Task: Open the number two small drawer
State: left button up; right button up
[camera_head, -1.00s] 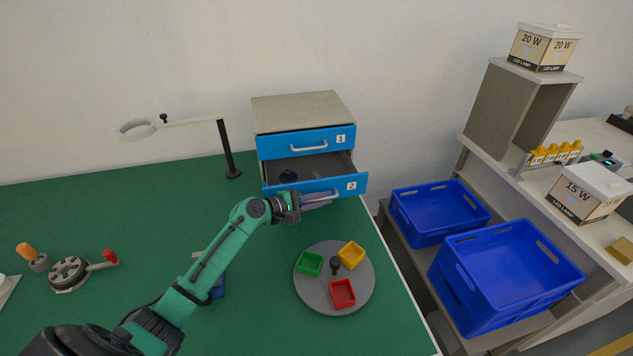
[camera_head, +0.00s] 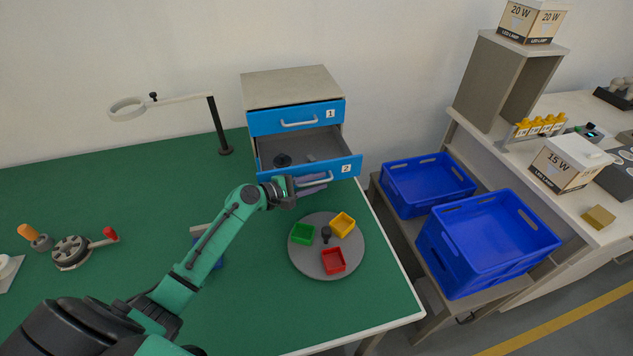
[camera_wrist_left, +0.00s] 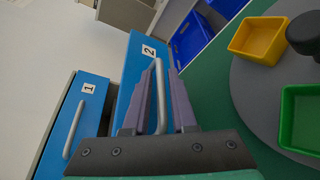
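The number two small drawer (camera_head: 345,168) has a blue front marked "2" and stands pulled out of the grey cabinet, its inside showing. Its front also shows in the left wrist view (camera_wrist_left: 134,66). Its pale bar handle (camera_wrist_left: 160,92) lies between the two fingers of my left gripper (camera_wrist_left: 162,78), with gaps visible beside the bar. In the head view my left gripper (camera_head: 309,185) is at this handle, in front of the drawer. Contact with the handle cannot be seen. My right gripper is not in view.
Drawer one (camera_head: 270,120) above is shut. Small dark items lie inside drawer two. A round grey tray (camera_head: 300,257) with green, yellow and red bins is near my left gripper. A lamp stand (camera_head: 219,128) is left of the cabinet. Blue crates (camera_head: 440,255) stand at right.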

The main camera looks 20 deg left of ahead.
pick_arm(q)
jog(key=b+v, duration=0.2)
jog(key=v, duration=1.2)
jog(key=shift+s+a+r+b, duration=0.15)
jog(key=shift+s+b, duration=0.1)
jog(key=shift+b, duration=0.15)
